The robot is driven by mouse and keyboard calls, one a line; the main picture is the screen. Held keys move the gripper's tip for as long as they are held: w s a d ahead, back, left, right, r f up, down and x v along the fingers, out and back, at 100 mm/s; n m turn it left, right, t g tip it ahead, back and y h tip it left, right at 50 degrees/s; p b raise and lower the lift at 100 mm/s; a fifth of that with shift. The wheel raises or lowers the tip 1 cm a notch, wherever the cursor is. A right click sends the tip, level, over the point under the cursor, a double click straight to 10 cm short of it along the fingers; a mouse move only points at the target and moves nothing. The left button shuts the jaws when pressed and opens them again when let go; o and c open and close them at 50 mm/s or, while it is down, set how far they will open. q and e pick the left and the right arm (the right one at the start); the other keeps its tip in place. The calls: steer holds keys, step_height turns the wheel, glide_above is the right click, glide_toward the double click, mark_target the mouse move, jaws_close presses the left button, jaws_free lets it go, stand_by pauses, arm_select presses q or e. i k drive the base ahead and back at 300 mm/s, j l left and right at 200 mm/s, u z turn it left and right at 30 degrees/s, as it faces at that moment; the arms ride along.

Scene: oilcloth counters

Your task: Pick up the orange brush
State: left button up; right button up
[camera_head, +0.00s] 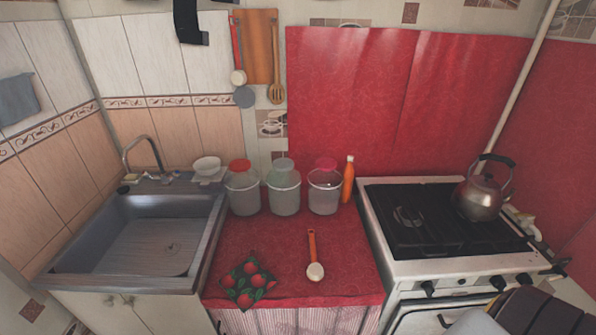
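An orange-handled brush (312,246) lies on the red oilcloth counter (285,235), right of its middle. Its handle points toward the back wall, and its pale, rounded head faces the front edge. Nothing touches it. Neither of my grippers can be made out in the head view.
Three lidded clear jars (283,192) and an orange bottle (348,180) stand behind the brush. A strawberry-patterned cloth (247,283) lies to its left. A sink (145,245) is at left, and a stove (450,230) with a kettle (480,195) at right. The counter around the brush is clear.

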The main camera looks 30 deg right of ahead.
mark_target(315, 272)
steer(key=z, duration=1.1)
